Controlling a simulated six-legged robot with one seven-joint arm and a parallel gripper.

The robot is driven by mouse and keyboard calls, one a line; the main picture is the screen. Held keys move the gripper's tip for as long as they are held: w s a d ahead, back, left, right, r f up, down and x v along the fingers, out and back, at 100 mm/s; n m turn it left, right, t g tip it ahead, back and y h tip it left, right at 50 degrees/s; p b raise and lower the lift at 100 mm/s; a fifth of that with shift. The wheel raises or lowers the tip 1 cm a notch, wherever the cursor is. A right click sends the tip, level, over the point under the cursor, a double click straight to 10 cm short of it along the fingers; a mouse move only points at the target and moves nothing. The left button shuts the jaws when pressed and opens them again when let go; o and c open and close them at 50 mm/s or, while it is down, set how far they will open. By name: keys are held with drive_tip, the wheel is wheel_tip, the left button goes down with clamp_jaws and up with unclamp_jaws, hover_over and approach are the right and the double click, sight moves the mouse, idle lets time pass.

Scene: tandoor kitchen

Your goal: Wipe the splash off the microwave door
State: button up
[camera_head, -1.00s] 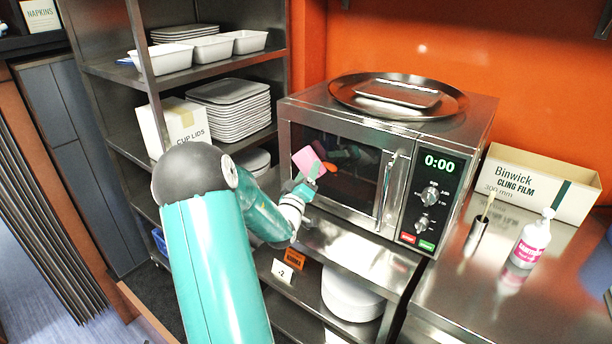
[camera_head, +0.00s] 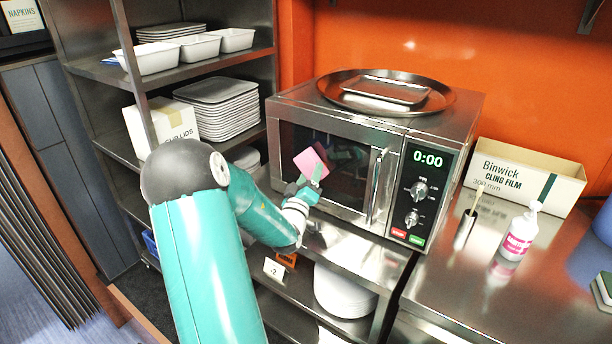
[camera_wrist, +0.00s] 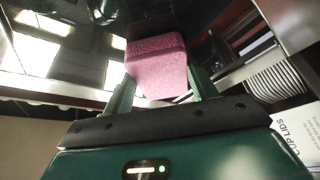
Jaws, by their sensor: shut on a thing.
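My gripper (camera_head: 314,180) is shut on a pink sponge (camera_head: 308,162), held in front of the dark glass of the microwave door (camera_head: 345,185). The wrist view shows the sponge (camera_wrist: 158,60) between my two fingers (camera_wrist: 163,92), with the glossy door surface and a pink reflection beyond it. I cannot tell whether the sponge touches the glass. No splash shows clearly; part of the glass is hidden behind the sponge and my gripper. The steel microwave (camera_head: 455,130) has a vertical handle (camera_head: 381,187) right of the glass.
A round tray (camera_head: 335,88) with a smaller tray lies on the microwave. A steel rack (camera_head: 95,70) with plates and a box stands left. On the right counter are a spray-type bottle (camera_head: 518,232), a brush in a holder (camera_head: 467,228) and a cling film box (camera_head: 525,175).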

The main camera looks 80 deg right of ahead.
sight(323, 177)
drive_tip(key=shift+s+a, duration=0.35)
drive_tip(key=shift+s, duration=0.55)
drive_tip(key=shift+s+a, duration=0.3)
drive_tip(key=shift+s, duration=0.6)
drive_tip(key=shift+w+d, duration=0.2)
drive_tip(key=shift+w, duration=0.45)
drive_tip(key=shift+w+d, duration=0.25)
drive_tip(key=shift+w, duration=0.35)
drive_tip(key=shift+w+d, duration=0.2)
drive_tip(key=shift+w, duration=0.45)
drive_tip(key=shift+w+d, duration=0.3)
drive_tip(key=shift+w, duration=0.35)
drive_tip(key=shift+w+d, duration=0.35)
drive_tip(key=shift+w, duration=0.3)
drive_tip(key=shift+w+d, duration=0.3)
drive_tip(key=shift+w, duration=0.35)
drive_tip(key=shift+w+a, duration=0.35)
drive_tip(key=shift+a, duration=0.55)
drive_tip(key=shift+w+a, duration=0.4)
drive_tip(key=shift+a, duration=0.55)
drive_tip(key=shift+w+a, duration=0.35)
drive_tip(key=shift+a, duration=0.55)
drive_tip(key=shift+w+a, duration=0.3)
drive_tip(key=shift+a, duration=0.4)
drive_tip(key=shift+w+a, duration=0.3)
drive_tip(key=shift+a, duration=0.35)
